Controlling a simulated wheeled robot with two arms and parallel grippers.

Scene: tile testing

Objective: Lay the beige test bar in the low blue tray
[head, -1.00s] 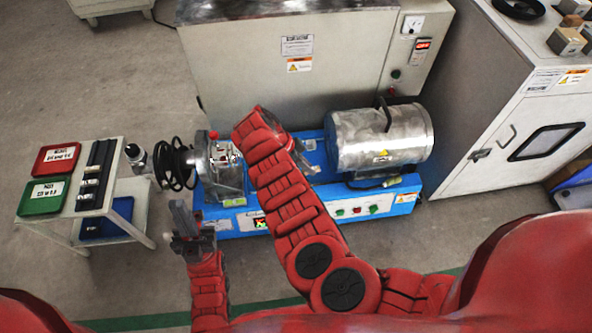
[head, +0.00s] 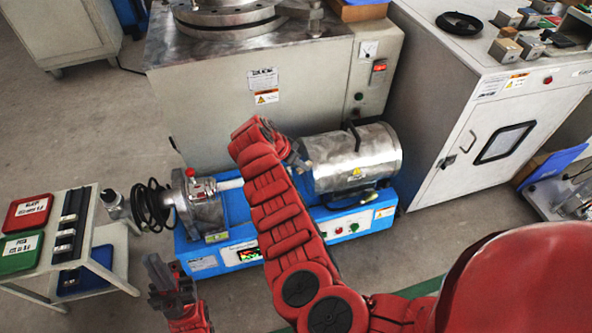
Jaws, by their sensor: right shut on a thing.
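A pale bar (head: 231,184), which looks like the beige test bar, lies level at the chuck of the blue-based testing machine (head: 205,262). My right forearm hides its right part. My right gripper (head: 298,160) is over the machine beside the steel drum, mostly hidden behind my forearm. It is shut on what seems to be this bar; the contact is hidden. The low blue tray (head: 97,274) is on the lower shelf of the cart at the left, partly covered by the cart top. My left gripper (head: 163,270) is right of the cart; its jaw gap is unclear.
The cart top (head: 98,200) carries a red tray (head: 27,211), a green tray (head: 19,252) and a black rack (head: 71,225) with small metal pieces. A black coil (head: 150,206) sticks out left of the machine. A grey cabinet (head: 290,100) stands behind.

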